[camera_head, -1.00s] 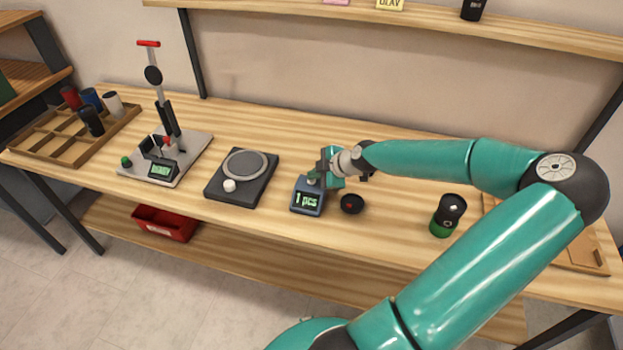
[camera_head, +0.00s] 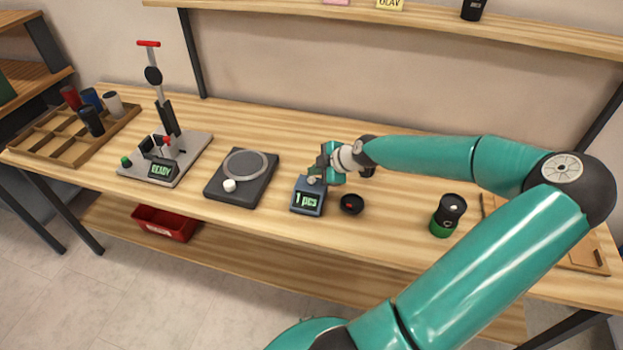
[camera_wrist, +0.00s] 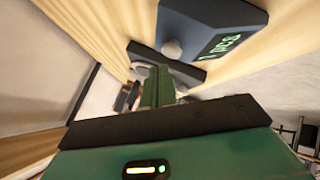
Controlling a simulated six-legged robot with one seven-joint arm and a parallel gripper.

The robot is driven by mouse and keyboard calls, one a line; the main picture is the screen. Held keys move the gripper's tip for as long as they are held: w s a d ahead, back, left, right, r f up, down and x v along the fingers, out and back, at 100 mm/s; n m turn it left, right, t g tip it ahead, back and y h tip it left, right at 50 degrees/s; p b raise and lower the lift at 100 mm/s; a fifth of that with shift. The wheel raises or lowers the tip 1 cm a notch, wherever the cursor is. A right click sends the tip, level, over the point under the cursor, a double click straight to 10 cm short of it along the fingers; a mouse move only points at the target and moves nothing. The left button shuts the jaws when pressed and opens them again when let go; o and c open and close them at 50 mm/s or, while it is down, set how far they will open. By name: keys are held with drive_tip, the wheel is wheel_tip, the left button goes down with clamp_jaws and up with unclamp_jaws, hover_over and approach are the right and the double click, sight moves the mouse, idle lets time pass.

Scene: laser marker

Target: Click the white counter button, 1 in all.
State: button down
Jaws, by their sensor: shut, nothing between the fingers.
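The counter (camera_head: 307,198) is a small blue-grey box on the bench, and its green display reads "1 pcs". Its white button (camera_head: 311,181) is a round knob on top, towards the back. My gripper (camera_head: 319,171) is shut and empty, just above and behind the button, and appears apart from it. In the wrist view the counter (camera_wrist: 222,22) is at the top, with the white button (camera_wrist: 172,49) just beyond the closed green fingers (camera_wrist: 158,88).
A black pad with a grey disc (camera_head: 245,165) and white knob lies left of the counter. A small black dish (camera_head: 351,204) is close to its right. A black-and-green cup (camera_head: 447,216) stands farther right. A lever station (camera_head: 160,155) and wooden tray (camera_head: 65,130) are at left.

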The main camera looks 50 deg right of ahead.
sight(315, 181)
drive_tip(key=shift+r, duration=2.55)
drive_tip(key=a+f+g, duration=0.1)
drive_tip(key=a, duration=0.2)
drive_tip(key=w+a+f+g, duration=0.1)
drive_tip(key=a+f, duration=0.1)
drive_tip(key=a, duration=0.1)
drive_tip(key=a+f+g, duration=0.1)
drive_tip(key=a+f, duration=0.1)
drive_tip(key=a, duration=0.1)
drive_tip(key=shift+w+g+y, duration=0.15)
drive_tip(key=shift+g+y, duration=0.15)
drive_tip(key=shift+g, duration=0.1)
drive_tip(key=s+a+m+g+h, duration=0.2)
drive_tip(key=a+g, duration=0.1)
drive_tip(key=a, duration=0.4)
drive_tip(key=s+a+r+m+t, duration=0.1)
drive_tip(key=s+a+r+m, duration=0.3)
drive_tip(key=a+r, duration=0.6)
drive_tip(key=s+a+r+m+t, duration=0.2)
drive_tip(key=s+a+r+m, duration=0.2)
drive_tip(key=s+a+r, duration=0.3)
wheel_tip(315, 181, up, 4)
drive_tip(key=a, duration=0.2)
drive_tip(key=shift+s+a+r+m, duration=0.2)
drive_tip(key=shift+s+a+m, duration=0.05)
drive_tip(key=shift+a+m, duration=0.15)
